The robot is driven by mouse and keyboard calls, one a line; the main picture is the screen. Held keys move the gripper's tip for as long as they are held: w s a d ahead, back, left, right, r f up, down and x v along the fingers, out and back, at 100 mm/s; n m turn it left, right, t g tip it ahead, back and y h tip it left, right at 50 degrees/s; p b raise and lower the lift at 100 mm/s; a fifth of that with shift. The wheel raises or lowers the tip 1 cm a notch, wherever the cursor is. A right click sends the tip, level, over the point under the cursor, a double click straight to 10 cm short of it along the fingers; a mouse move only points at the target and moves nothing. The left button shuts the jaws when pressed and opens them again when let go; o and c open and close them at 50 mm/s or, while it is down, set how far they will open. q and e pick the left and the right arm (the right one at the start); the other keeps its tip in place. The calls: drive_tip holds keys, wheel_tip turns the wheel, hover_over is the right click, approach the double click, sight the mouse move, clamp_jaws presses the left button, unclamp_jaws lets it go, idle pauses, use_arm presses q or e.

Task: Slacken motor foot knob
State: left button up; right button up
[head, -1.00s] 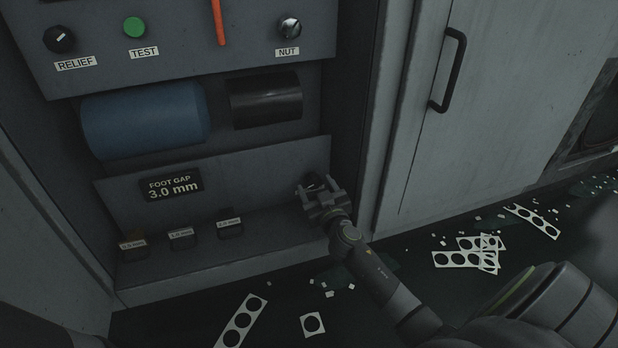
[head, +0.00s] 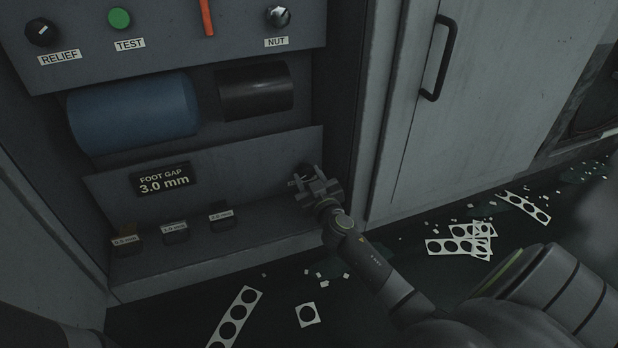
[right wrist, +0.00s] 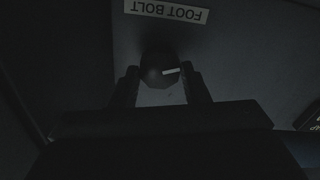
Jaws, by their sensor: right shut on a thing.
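The dark round knob (right wrist: 155,70) with a white pointer mark shows in the right wrist view under a FOOT BOLT label (right wrist: 166,11), which reads upside down there. The pointer mark points right in that view. My right gripper (right wrist: 162,82) is shut on the knob, one finger on each side. In the head view my right gripper (head: 303,184) is at the right end of the lower panel and mostly hides the knob. A FOOT GAP display (head: 162,179) on that panel reads 3.0 mm. My left gripper is not in view.
A blue cylinder (head: 130,110) and a black cylinder (head: 255,92) sit above the panel. Several small labelled blocks (head: 175,232) stand on the ledge below. RELIEF, TEST and NUT controls are above. A cabinet door handle (head: 440,58) is to the right. Scrap strips litter the floor.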

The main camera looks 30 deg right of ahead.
drive_tip(key=n, duration=1)
drive_tip(key=shift+a+n, duration=0.1)
drive_tip(key=shift+n, duration=0.2)
drive_tip(key=n+p, duration=0.1)
drive_tip(key=n, duration=0.4)
drive_tip(key=shift+f, duration=0.15)
drive_tip(key=n+p, duration=0.1)
drive_tip(key=n, duration=0.4)
drive_tip(key=shift+f+n, duration=0.1)
drive_tip(key=shift+n, duration=0.3)
drive_tip(key=o, duration=1)
drive_tip(key=shift+w, duration=0.1)
